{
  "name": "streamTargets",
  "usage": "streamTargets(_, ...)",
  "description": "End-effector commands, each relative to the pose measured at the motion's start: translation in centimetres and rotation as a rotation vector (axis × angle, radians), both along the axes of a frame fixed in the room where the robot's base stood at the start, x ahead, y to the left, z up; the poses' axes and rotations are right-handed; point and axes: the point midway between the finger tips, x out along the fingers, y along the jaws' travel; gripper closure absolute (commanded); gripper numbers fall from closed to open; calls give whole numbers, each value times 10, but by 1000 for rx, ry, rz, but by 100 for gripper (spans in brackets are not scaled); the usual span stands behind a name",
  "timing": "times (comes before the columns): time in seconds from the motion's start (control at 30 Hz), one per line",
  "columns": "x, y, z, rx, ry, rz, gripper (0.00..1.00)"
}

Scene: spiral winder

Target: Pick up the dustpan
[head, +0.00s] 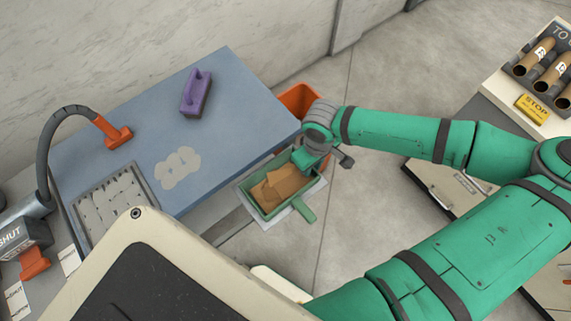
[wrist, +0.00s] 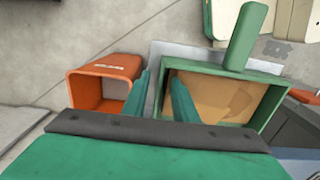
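The dustpan (head: 304,211) is a green open tray with a short green handle, lying on a pale sheet beside the blue-topped table. Flat brown pieces (head: 284,181) lie in it. In the wrist view the dustpan (wrist: 245,38) is on the right, its handle pointing up the picture. My gripper (head: 306,160) is low over the dustpan's far right end. In the wrist view my gripper (wrist: 161,80) has its fingers apart, one outside the dustpan's left wall and one over its inside. I cannot tell whether either finger touches the wall.
An orange bin (head: 297,96) stands close behind the gripper; the bin (wrist: 104,84) is left of the fingers in the wrist view. The blue table (head: 240,85) holds a purple-handled block (head: 196,92). A cabinet with brown tubes (head: 553,72) is at right. Grey floor is clear between.

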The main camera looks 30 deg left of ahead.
Motion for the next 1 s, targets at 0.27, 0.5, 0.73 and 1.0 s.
streamTargets(0.27,0,0,0,0,0,1,100)
streamTargets(0.5,0,0,1,0,0,0,100)
streamTargets(0.73,0,1,9,2,-2,2,100)
streamTargets(1.0,0,2,32,1,0,3,100)
